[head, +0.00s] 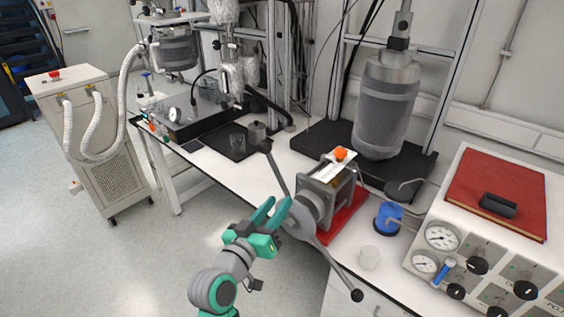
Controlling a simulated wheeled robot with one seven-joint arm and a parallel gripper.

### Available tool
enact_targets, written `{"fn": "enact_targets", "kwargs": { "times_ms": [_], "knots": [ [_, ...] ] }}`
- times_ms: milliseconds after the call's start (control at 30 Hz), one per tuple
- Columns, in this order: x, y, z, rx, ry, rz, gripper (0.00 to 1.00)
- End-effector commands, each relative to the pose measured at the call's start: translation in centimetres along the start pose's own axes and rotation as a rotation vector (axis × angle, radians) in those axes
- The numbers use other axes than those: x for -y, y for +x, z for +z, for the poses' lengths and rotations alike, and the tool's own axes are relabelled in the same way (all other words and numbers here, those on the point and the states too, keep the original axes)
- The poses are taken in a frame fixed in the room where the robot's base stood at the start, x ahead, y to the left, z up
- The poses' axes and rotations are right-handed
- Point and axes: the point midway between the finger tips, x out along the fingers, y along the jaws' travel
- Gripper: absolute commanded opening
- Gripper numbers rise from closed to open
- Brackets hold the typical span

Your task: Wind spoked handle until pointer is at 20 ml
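The spoked handle (301,225) is on the near end of a grey metal screw-press device (326,190), which sits on a red base (345,215) on the bench. One dark spoke slants up and left to a ball end; another slants down and right to a black ball (357,296). A pale strip (327,172), perhaps the scale, and an orange knob (341,153) show on top. The pointer and its reading are too small to tell. My gripper (279,203) has teal fingers spread apart and empty, just left of the handle's hub. Contact with a spoke cannot be told.
A gauge panel (480,262) with a red book (497,190) on top is further right. A big grey reactor (385,108) stands behind. Open floor lies to the left.

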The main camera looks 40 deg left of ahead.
Motion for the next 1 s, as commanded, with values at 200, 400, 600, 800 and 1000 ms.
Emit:
{"fn": "enact_targets", "kwargs": {
  "times_ms": [200,400,600,800,1000],
  "knots": [
    [0.9,-0.8,-6.3,-0.009,0.063,0.034,0.31],
    [1.0,-0.8,-7.8,-0.004,0.082,0.047,0.31],
    [0.8,1.6,-7.8,-0.003,0.082,0.049,0.31],
    [0.7,5.2,-7.8,-0.004,0.081,0.049,0.31],
    [0.5,8.1,-7.8,-0.005,0.081,0.047,0.31]
  ]
}}
